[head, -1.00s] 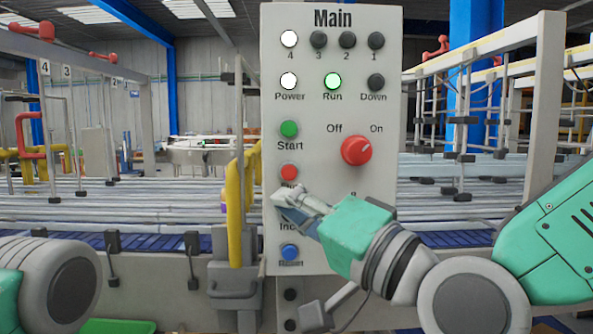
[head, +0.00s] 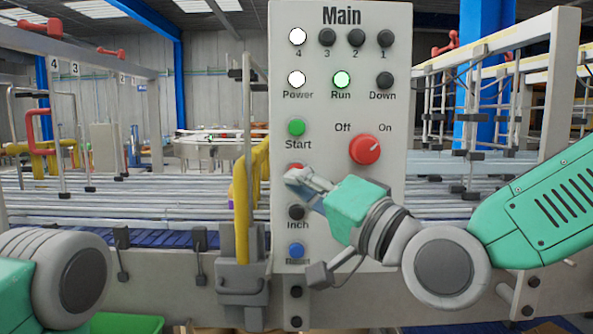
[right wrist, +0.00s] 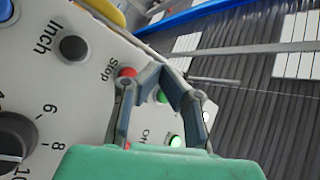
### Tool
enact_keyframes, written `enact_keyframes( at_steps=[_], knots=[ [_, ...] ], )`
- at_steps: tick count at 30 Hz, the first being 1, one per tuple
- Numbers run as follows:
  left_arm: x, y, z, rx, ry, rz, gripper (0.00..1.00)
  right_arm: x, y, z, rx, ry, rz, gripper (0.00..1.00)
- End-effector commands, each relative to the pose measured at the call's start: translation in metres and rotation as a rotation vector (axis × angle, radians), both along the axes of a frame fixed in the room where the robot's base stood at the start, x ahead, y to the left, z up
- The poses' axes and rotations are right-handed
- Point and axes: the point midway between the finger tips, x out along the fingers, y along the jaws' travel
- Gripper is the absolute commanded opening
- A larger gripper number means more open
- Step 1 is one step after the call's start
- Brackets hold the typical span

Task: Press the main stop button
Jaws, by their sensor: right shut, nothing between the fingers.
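The main control panel (head: 390,222) stands upright in the middle of the head view. Its red stop button (head: 294,167) is mostly hidden behind my right gripper (head: 290,177); only its upper edge shows. In the right wrist view the red stop button (right wrist: 127,73) sits beside the "Stop" label, right by the fingertips of my right gripper (right wrist: 152,70). The gripper is shut and empty. I cannot tell whether a fingertip touches the button. The Run lamp (head: 342,79) is lit green. My left gripper is out of view; only part of my left arm shows.
The green start button (head: 296,127) is above the stop button; the black inch button (head: 296,212) and a blue button (head: 296,250) are below. A red rotary knob (head: 365,149) is to the right. A yellow guard rail (head: 244,190) stands close left of the panel.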

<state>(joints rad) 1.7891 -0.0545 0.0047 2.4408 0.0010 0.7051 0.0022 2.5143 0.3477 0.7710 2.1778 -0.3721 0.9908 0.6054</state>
Motion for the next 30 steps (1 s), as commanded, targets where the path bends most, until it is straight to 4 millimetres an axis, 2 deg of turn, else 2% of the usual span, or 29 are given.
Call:
enact_keyframes(
  at_steps=[3, 10, 30],
  knots=[
    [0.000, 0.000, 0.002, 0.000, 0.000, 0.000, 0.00, 0.015, 0.000, 0.000, -0.001, 0.000, -0.002, 0.00],
    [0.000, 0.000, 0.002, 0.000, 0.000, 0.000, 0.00, 0.031, 0.000, 0.000, -0.001, 0.000, 0.001, 0.00],
    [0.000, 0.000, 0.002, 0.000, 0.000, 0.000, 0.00, 0.033, 0.000, 0.000, -0.002, 0.000, 0.001, 0.00]
  ],
)
